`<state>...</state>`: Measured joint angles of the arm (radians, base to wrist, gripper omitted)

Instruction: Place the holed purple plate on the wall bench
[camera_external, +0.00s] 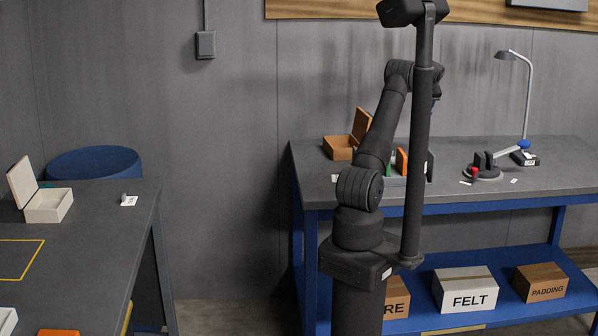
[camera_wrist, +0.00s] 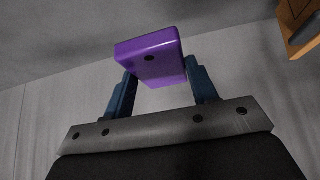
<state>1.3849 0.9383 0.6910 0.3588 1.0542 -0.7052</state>
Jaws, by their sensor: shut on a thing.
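The holed purple plate (camera_wrist: 142,54) is a thick purple block with a dark round hole in its face. My gripper (camera_wrist: 160,78) is shut on it in the wrist view, with one blue finger at each side. The plate is held up in the air, against a grey background. In the external view my gripper is mostly hidden behind the dark upright post, and I cannot make out the plate there. The wall bench (camera_external: 550,180), a dark top on blue legs, stands against the wall on the right.
On the bench are an open wooden box (camera_external: 340,147), an orange piece (camera_external: 401,161), a black round-based fixture (camera_external: 484,172) and a lamp (camera_external: 527,100). Labelled cartons sit on its lower shelf. A side table (camera_external: 100,225) holds a cream box (camera_external: 48,206). The bench's right end is clear.

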